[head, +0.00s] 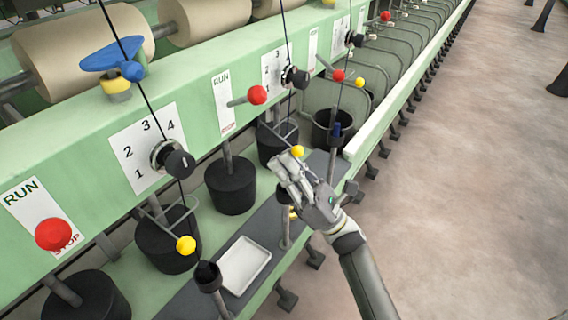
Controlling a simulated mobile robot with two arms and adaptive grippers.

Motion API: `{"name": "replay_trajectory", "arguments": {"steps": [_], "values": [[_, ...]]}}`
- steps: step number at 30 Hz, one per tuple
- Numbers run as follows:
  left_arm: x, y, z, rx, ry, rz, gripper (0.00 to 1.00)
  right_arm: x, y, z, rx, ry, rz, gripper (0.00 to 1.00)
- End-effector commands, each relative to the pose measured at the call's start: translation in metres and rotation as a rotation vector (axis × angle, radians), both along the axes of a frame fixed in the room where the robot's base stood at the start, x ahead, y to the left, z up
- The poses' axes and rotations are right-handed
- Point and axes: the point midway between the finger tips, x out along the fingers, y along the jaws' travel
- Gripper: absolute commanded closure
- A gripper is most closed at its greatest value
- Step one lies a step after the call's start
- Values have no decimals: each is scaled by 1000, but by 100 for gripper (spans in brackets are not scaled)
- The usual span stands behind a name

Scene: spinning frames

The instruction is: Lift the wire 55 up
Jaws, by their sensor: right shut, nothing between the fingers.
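My right gripper (287,172) reaches in from the lower right over the spinning frame. Its fingers are closed with nothing between them. A wire lever with a yellow ball (297,151) shows right by the fingertips; I cannot tell whether they touch. A second bent wire with a yellow ball (186,245) hangs in front of a black cylinder at lower left. A third yellow ball (360,82) is farther back. No number 55 is readable, so I cannot tell which wire it names. My left gripper is out of view.
Red stop knobs (53,234) and black dials (180,163) stick out of the green panel (90,170). Thin dark threads run down past them. A white tray (244,265) lies on the grey ledge between upright spindles (208,276).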

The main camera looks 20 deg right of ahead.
Motion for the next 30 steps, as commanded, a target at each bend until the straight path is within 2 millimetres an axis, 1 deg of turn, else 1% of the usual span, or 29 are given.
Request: {"name": "replay_trajectory", "arguments": {"steps": [5, 10, 24, 30], "values": [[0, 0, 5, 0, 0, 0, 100, -1, -1, 3, -10, 10, 1, 100], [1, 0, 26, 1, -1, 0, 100, -5, -4, 13, -58, 69, 0, 100], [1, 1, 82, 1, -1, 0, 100, -16, -12, 33, -207, 260, 1, 100], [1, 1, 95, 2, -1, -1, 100, -17, -13, 36, -243, 310, 0, 100]]}}
